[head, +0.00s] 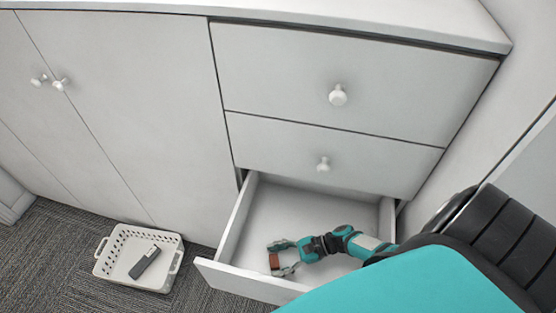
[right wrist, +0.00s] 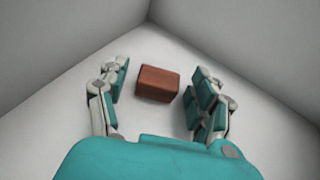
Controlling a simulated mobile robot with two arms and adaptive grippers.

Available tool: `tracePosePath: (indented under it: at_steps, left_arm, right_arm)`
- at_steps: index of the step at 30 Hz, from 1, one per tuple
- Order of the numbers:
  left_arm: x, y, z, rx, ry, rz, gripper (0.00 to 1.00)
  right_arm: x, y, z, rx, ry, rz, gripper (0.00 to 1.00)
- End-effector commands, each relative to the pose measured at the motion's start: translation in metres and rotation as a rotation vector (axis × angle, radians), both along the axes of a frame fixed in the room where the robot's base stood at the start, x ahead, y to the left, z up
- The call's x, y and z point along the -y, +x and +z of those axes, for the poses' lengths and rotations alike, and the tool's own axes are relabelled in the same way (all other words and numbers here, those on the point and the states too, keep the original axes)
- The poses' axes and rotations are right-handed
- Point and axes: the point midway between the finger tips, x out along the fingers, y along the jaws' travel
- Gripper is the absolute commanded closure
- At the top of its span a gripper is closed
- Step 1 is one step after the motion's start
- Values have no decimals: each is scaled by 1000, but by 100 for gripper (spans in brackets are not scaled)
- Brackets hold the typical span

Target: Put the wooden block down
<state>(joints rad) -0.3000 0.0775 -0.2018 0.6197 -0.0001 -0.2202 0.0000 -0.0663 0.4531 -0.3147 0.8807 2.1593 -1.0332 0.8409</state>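The wooden block (head: 274,261) is small and reddish-brown. In the head view it shows between the fingertips of my right gripper (head: 277,258), inside the open bottom drawer (head: 290,203). In the right wrist view the block (right wrist: 157,83) lies near a drawer corner, between the two spread fingers of the right gripper (right wrist: 158,92). A gap shows on each side of the block, so the fingers are open and apart from it. The block appears to rest on the drawer floor. My left gripper is in neither view.
The drawer's front panel (head: 250,282) and side walls surround the right gripper. Two closed drawers (head: 325,163) are above. A white basket (head: 112,265) with a dark grey object (head: 145,262) in it stands on the carpet to the left. Closed cabinet doors (head: 130,100) are behind it.

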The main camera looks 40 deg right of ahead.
Motion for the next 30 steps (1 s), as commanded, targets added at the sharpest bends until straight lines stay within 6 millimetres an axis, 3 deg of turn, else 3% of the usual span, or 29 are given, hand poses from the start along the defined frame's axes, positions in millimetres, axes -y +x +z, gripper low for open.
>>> tracePosePath:
  at_steps: [8,21,30]
  left_arm:
    - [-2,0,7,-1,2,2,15]
    - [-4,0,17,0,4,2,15]
    - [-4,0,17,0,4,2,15]
  right_arm:
    - [1,0,7,0,-2,0,35]
    - [57,-29,30,0,-1,0,35]
    - [62,-31,32,0,0,1,35]
